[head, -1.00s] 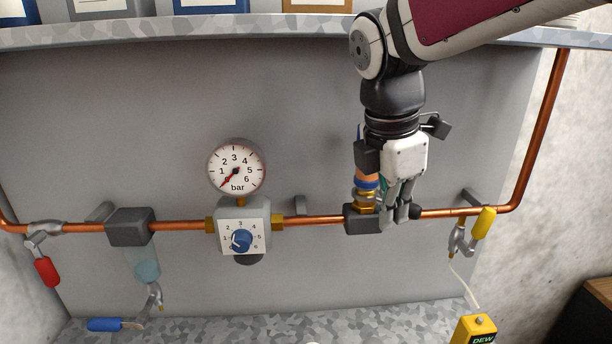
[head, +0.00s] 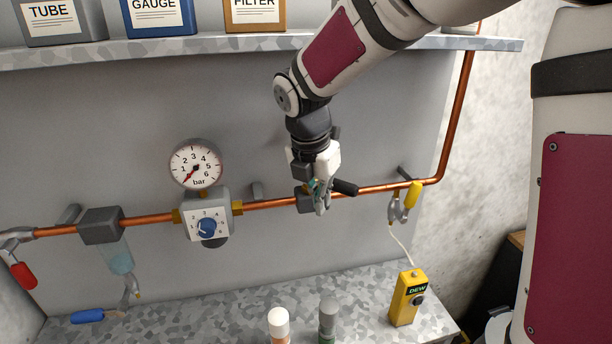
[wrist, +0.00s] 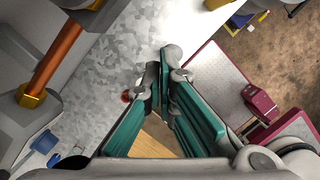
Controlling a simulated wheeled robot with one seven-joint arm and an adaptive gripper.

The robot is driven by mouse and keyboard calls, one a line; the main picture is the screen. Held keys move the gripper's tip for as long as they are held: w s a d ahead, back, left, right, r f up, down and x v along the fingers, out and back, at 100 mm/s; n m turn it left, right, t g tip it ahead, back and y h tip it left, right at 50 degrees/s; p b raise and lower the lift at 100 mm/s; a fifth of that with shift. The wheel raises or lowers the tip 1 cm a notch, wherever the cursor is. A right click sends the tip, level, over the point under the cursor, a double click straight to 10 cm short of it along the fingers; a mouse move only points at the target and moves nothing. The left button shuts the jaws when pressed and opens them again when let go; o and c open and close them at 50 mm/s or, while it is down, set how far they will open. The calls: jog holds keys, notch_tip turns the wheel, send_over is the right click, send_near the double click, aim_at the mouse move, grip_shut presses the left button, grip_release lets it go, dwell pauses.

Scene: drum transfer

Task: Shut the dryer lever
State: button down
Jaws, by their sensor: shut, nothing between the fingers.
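My gripper (head: 322,207) is shut and empty, pointing down in front of the dark block (head: 303,200) on the copper pipe, and partly hides it. A lever with a black handle (head: 345,187) sticks out to the right just beside my fingers, close to the line of the pipe. No label shows which lever is the dryer's, and I cannot tell whether my fingers touch this one. In the wrist view, my teal-padded fingers (wrist: 158,78) come together at their tips with nothing between them.
The copper pipe (head: 272,203) carries a pressure gauge (head: 196,164) and a regulator (head: 207,217). A yellow dew meter (head: 407,297) and two small cylinders stand on the speckled bench (head: 240,300). A shelf (head: 200,48) runs above.

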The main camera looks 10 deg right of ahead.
aim_at(334, 188)
jog(key=shift+w+d+f+p, duration=0.2)
jog(key=shift+w+d+p, duration=0.2)
jog(key=shift+w+d, duration=1.1)
jog(key=shift+d, duration=0.15)
jog(key=shift+w+d+r, duration=0.1)
jog(key=shift+w+d, duration=0.2)
jog(key=shift+d, duration=0.15)
